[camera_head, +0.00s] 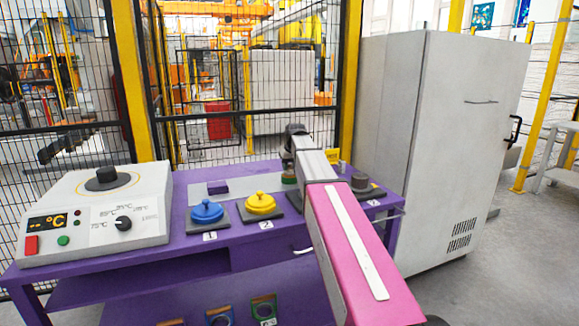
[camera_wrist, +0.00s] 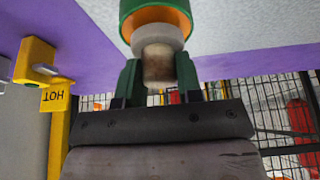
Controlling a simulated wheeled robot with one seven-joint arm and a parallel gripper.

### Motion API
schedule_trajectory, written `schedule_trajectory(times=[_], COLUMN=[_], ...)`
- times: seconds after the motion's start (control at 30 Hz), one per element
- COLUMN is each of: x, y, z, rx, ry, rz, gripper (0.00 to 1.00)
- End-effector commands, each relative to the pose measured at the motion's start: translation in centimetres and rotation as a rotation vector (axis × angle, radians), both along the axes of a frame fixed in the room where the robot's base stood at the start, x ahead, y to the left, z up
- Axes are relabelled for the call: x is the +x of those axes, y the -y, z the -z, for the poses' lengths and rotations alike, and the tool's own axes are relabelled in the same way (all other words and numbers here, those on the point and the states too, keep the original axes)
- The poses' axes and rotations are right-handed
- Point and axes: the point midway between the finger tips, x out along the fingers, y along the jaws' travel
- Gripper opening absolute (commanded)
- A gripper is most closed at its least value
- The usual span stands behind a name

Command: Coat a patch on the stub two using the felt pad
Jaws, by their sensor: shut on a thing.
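My gripper (camera_wrist: 158,85) is shut on a short piece with a brown, wood-like grip and a whitish round end, which looks like the felt pad (camera_wrist: 159,36). The whitish end is at the mouth of a green pot (camera_wrist: 128,10) with an orange inside; I cannot tell whether they touch. In the head view the green pot (camera_head: 289,178) shows small under my gripper (camera_head: 291,170), partly hidden by my arm. A yellow domed piece (camera_head: 260,203) sits on a dark base by the label 2; I cannot tell whether it is stub two.
A blue domed piece (camera_head: 207,211) stands by label 1 on the purple bench (camera_head: 270,245). A dark round piece (camera_head: 361,183) is right of my arm. A heater box (camera_head: 95,215) stands left, a grey cabinet (camera_head: 440,130) right. A yellow HOT sign (camera_wrist: 53,97) is near my gripper.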

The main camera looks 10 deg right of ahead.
Motion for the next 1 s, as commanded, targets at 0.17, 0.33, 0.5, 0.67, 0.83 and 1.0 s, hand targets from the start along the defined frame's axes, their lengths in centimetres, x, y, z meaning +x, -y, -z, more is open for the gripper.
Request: schedule_trajectory(times=[0.17,0.33,0.5,0.67,0.83,1.0], x=[0.0,0.0,0.0,-0.01,0.0,-0.01], y=[0.0,0.0,0.0,0.0,0.0,0.0], z=[0.0,0.1,0.28,0.45,0.62,0.79], rx=[0.0,0.0,0.0,0.0,0.0,0.0], ry=[0.0,0.0,0.0,0.0,0.0,0.0], rz=[0.0,0.0,0.0,0.0,0.0,0.0], gripper=[0.14,0.14,0.14,0.14,0.14,0.14])
